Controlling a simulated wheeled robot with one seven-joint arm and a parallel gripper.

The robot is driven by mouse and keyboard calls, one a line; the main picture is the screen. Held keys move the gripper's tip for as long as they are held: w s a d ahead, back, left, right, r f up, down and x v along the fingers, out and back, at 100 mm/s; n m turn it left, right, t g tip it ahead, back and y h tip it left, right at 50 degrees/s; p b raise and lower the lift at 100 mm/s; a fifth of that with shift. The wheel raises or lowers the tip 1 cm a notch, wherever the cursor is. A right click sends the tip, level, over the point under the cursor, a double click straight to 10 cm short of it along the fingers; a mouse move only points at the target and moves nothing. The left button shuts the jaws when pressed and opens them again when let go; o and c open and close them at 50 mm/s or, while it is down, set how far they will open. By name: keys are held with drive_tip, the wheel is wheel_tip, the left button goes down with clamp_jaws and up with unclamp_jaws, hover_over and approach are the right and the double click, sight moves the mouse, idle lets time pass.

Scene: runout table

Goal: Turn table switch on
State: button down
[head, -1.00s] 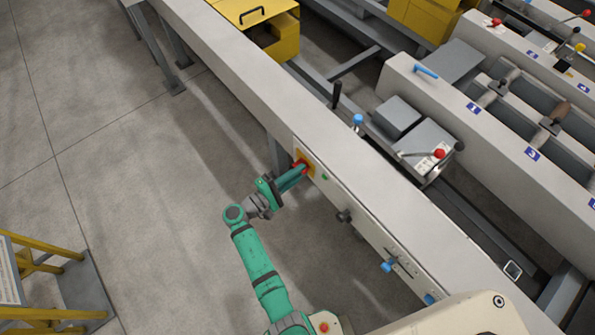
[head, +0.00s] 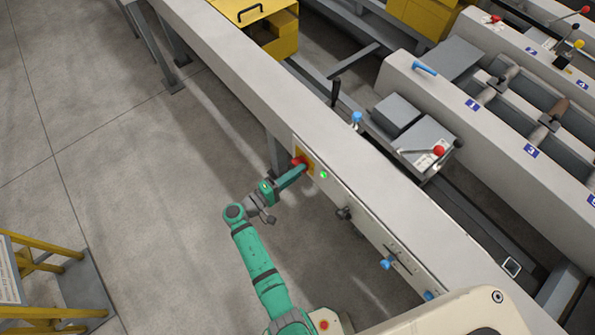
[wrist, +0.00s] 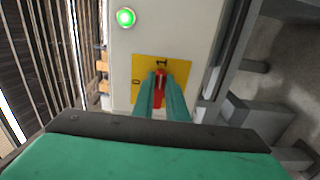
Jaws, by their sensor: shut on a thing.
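The table switch is a red rotary knob (wrist: 160,88) on a yellow plate (wrist: 181,70) marked 1 and 0, fixed to the light grey side of the table. In the wrist view the knob points towards the 1. My gripper (wrist: 162,80) is shut on the red knob, one green finger on each side. In the head view the gripper (head: 303,169) reaches the yellow plate (head: 308,157), and red shows at the fingertips. A small lamp (wrist: 125,17) beside the plate glows green; it also shows in the head view (head: 323,174).
Along the same table side (head: 352,195) are a dark knob (head: 344,213) and blue-handled controls (head: 387,263). Yellow railings (head: 50,312) stand at the lower left. The grey floor (head: 130,170) left of my arm is clear.

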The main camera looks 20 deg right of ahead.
drive_tip(key=c, duration=1.8)
unclamp_jaws()
drive_tip(key=shift+o, duration=0.2)
drive_tip(key=shift+a, duration=0.1)
drive_tip(key=v, duration=1)
drive_tip(key=shift+a, duration=0.25)
drive_tip(key=shift+s, duration=0.2)
